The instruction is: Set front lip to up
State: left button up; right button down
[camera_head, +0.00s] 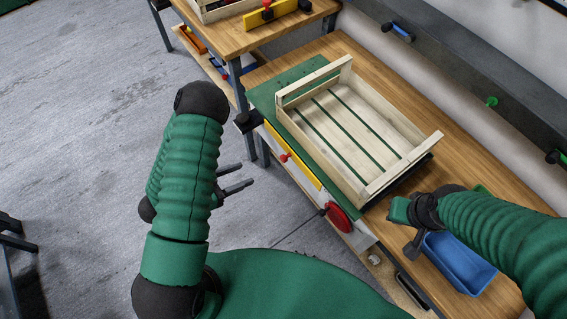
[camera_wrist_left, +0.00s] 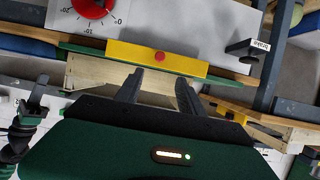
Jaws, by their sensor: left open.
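The front lip, a yellow bar (camera_head: 305,168) with a red knob (camera_head: 284,157), runs along the bench's front edge beside the green mat (camera_head: 293,85). In the left wrist view the yellow bar (camera_wrist_left: 120,54) and its red knob (camera_wrist_left: 159,56) lie just beyond my fingertips. I cannot tell for sure whether the lip is up or down. My left gripper (camera_head: 247,174) is open and empty, in front of the bench and apart from the knob. It also shows in the left wrist view (camera_wrist_left: 160,78). My right gripper (camera_head: 408,212) is near the crate's near right corner; its fingers are unclear.
An empty wooden crate (camera_head: 424,152) rests on the bench. A red dial (camera_head: 340,217) and a black lever marked "brake" (camera_wrist_left: 244,46) flank the lip. A blue tray (camera_head: 455,262) lies under my right arm. Another bench (camera_head: 228,42) stands behind; open floor lies left.

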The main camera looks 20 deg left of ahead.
aim_at(282, 159)
pick_arm(q)
jog(key=b+x, duration=0.1)
jog(key=x, duration=1.3)
jog(key=shift+d+b, duration=0.25)
jog(key=shift+b, duration=0.05)
jog(key=shift+w+d+f, duration=0.2)
jog(key=shift+w+d, duration=0.05)
jog(key=shift+w, duration=0.25)
jog(key=shift+a, duration=0.1)
jog(key=shift+c, duration=0.5)
grip_shut()
